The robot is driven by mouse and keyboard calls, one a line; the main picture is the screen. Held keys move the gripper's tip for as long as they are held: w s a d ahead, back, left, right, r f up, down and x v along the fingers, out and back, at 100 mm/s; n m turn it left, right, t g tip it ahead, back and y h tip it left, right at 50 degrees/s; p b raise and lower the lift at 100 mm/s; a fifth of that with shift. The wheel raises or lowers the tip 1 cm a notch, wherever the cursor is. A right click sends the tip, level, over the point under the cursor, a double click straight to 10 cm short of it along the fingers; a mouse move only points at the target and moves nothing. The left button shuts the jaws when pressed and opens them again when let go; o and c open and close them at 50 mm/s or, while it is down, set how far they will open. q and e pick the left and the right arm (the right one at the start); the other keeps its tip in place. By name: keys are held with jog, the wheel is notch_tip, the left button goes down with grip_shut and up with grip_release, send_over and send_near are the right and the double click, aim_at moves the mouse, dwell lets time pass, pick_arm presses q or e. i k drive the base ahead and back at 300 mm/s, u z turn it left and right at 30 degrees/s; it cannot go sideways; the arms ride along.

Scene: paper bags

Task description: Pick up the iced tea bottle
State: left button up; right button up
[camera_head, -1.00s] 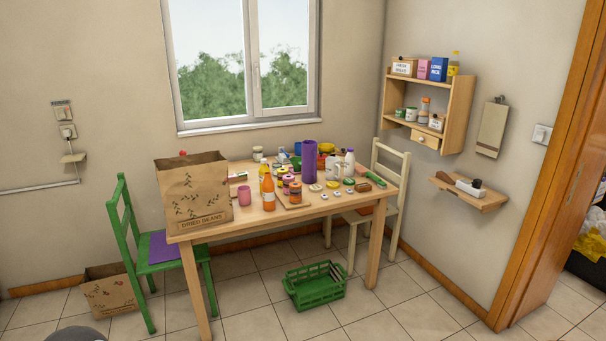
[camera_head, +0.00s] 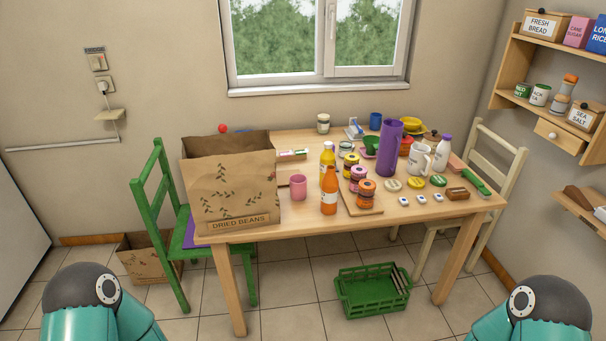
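Two bottles stand upright near the front middle of the wooden table (camera_head: 285,236): an orange bottle (camera_head: 329,195) with an orange cap, and a yellow bottle (camera_head: 327,160) partly hidden just behind it. Their labels are too small to read, so I cannot tell which one is the iced tea bottle. Neither gripper is in view. Only rounded parts of my two arms show at the bottom left and bottom right, well short of the table.
A paper bag (camera_head: 228,190) marked DRIED BEANS stands left of the bottles, a pink cup (camera_head: 298,187) between. Stacked jars (camera_head: 367,191) and a purple cylinder (camera_head: 389,148) stand right.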

aim_at(330, 184)
jog(key=u, duration=0.15)
jog(key=i, duration=1)
jog(key=u, duration=0.15)
